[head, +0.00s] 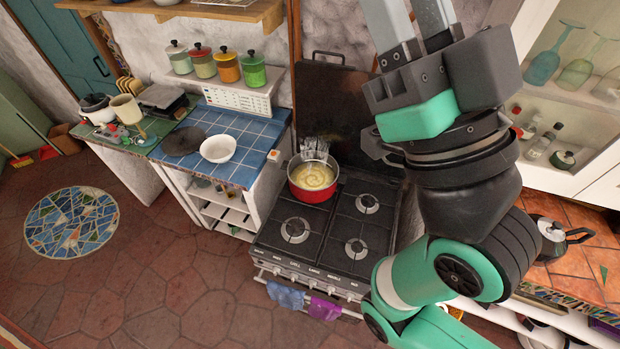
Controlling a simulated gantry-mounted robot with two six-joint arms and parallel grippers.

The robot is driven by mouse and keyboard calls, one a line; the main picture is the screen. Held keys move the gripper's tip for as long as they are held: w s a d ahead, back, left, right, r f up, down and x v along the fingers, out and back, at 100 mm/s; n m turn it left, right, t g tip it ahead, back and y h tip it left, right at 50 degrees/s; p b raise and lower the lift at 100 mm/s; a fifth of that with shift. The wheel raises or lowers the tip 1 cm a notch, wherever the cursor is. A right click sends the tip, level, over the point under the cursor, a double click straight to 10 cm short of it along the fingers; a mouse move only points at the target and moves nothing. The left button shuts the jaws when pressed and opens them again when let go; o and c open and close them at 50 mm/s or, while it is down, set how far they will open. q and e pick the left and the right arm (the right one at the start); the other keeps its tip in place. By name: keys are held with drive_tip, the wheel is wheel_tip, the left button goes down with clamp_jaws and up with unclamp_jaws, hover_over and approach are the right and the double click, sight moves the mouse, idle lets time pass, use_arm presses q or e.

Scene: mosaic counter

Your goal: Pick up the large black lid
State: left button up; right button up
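A large dark round lid (184,141) lies flat on the blue-tiled counter at left, just left of a white bowl. My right gripper (411,14) is raised at the top of the head view, right of the stove and far from the lid. Its two grey fingers point up, and their tips are cut off by the frame edge, so whether it is open or shut is unclear. My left gripper is not in view.
The white bowl (218,149) stands close to the lid. A red pot (313,178) with yellow contents and a whisk-like tool sits on the stove (330,222). Several lidded canisters (226,68) line the shelf behind. The counter's front right part is clear.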

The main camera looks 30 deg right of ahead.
idle(0.4)
drive_tip(key=o, duration=0.7)
drive_tip(key=shift+c, duration=0.2)
